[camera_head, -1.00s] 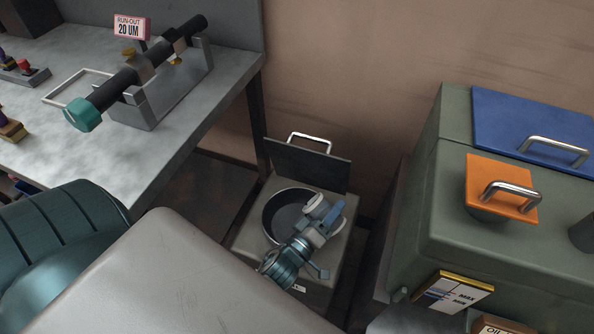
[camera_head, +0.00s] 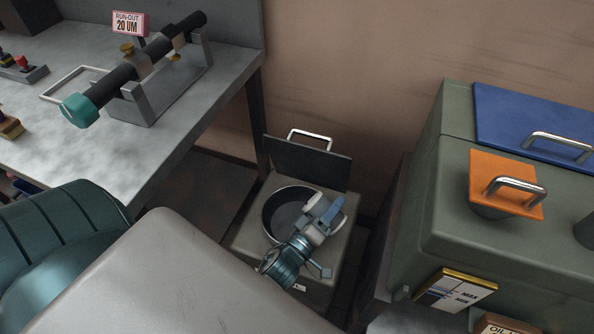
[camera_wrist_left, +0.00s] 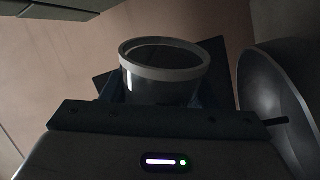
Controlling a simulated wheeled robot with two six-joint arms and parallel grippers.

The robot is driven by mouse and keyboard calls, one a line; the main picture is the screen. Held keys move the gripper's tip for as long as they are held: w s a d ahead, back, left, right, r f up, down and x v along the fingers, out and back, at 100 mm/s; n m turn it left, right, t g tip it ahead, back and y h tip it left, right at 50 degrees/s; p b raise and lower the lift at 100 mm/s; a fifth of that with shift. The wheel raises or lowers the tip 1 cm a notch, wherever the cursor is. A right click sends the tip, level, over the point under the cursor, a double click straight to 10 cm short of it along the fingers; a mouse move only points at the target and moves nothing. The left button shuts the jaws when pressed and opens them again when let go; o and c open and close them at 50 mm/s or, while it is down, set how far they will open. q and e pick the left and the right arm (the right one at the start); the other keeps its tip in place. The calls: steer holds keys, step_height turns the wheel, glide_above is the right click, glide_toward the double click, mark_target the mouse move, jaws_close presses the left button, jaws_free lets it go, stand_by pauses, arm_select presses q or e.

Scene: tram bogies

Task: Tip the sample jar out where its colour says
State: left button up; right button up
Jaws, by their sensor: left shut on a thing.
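The sample jar (camera_wrist_left: 163,80) is a clear-sided cup with a pale rim, held in my left gripper in the left wrist view. Its inside looks dark; I cannot tell the colour of its contents. In the head view my left gripper (camera_head: 326,214) is shut on the jar, which is mostly hidden by the fingers, over the right side of a round dark opening (camera_head: 284,216) in a low grey bin (camera_head: 346,235). The bin's dark lid (camera_head: 308,164) stands raised behind. The opening's curved wall also shows in the left wrist view (camera_wrist_left: 262,95). My right gripper is not in view.
A green cabinet (camera_head: 432,215) with a blue lid (camera_head: 525,115) and an orange handled lid (camera_head: 495,181) stands to the right. A grey workbench (camera_head: 55,145) with a dark shaft on a stand (camera_head: 180,88) is at the left.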

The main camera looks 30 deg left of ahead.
arm_select(q)
steer(key=shift+r+n, duration=0.15)
steer(key=shift+n, duration=0.25)
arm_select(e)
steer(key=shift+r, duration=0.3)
arm_select(q)
steer(key=shift+r+n, duration=0.2)
steer(key=shift+n, duration=0.3)
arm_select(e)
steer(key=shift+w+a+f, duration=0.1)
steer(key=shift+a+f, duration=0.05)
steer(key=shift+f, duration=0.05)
arm_select(q)
steer(key=shift+a+b, duration=0.25)
steer(key=shift+b, duration=0.05)
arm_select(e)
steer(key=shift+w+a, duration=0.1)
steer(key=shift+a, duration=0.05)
arm_select(q)
steer(key=shift+a+f+n+y, duration=0.3)
steer(key=shift+a+n, duration=0.4)
steer(key=shift+n, duration=0.3)
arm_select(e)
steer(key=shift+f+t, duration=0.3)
arm_select(q)
steer(key=shift+r, duration=0.1)
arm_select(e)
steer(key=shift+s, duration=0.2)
